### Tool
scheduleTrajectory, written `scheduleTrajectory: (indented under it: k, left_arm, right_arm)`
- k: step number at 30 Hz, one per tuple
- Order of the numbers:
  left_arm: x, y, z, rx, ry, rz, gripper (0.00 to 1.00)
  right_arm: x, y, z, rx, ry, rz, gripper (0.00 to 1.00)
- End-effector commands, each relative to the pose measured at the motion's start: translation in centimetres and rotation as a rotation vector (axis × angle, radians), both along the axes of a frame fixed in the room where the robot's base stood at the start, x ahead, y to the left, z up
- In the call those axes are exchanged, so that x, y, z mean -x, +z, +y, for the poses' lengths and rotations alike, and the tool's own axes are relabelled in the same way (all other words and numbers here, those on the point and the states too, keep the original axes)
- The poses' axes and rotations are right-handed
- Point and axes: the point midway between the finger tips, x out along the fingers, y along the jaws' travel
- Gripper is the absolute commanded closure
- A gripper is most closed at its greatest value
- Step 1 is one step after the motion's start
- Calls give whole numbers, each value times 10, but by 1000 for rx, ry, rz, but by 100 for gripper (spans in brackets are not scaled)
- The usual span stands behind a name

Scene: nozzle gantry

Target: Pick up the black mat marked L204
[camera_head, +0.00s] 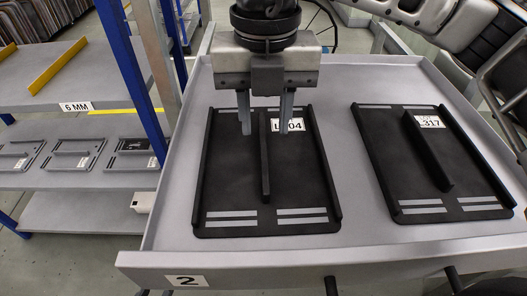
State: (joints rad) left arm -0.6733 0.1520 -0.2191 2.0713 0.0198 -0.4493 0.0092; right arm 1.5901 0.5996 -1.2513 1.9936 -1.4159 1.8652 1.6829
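The black mat with the white label (228,180) lies flat in the left half of the grey tray. Its label reads "L", a hidden character, then "04"; a finger covers part of it. A raised black rib (265,175) runs along its middle. My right gripper (265,128) hangs over the rear half of this mat, pointing down. Its two grey fingers are apart, one on each side of the rib, with gaps showing. Whether the fingertips touch the mat cannot be told. My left gripper is not in view.
A second black mat (395,165), its label ending in 317, lies to the right in the same tray (215,262), which is marked 2. A blue-posted shelf rack (135,80) marked 6 MM stands at left, holding several grey plates. Bare tray floor separates the mats.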

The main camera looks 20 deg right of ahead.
Motion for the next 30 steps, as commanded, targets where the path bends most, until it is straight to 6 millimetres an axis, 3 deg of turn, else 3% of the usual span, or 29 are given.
scheduleTrajectory:
  k: [5, 15, 23, 27, 30]
  left_arm:
    - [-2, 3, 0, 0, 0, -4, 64]
    - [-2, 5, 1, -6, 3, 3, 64]
    - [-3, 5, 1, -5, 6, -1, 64]
    - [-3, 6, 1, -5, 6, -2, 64]
    - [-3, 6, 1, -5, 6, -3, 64]
  right_arm:
    - [-1, -10, 0, 0, 0, 1, 65]
    - [-6, -54, -1, 0, 1, 1, 65]
    - [-6, -58, -1, -1, 2, 0, 65]
    - [-6, -57, -1, -1, 2, 0, 100]
    - [-6, -57, 0, -1, 2, 0, 100]
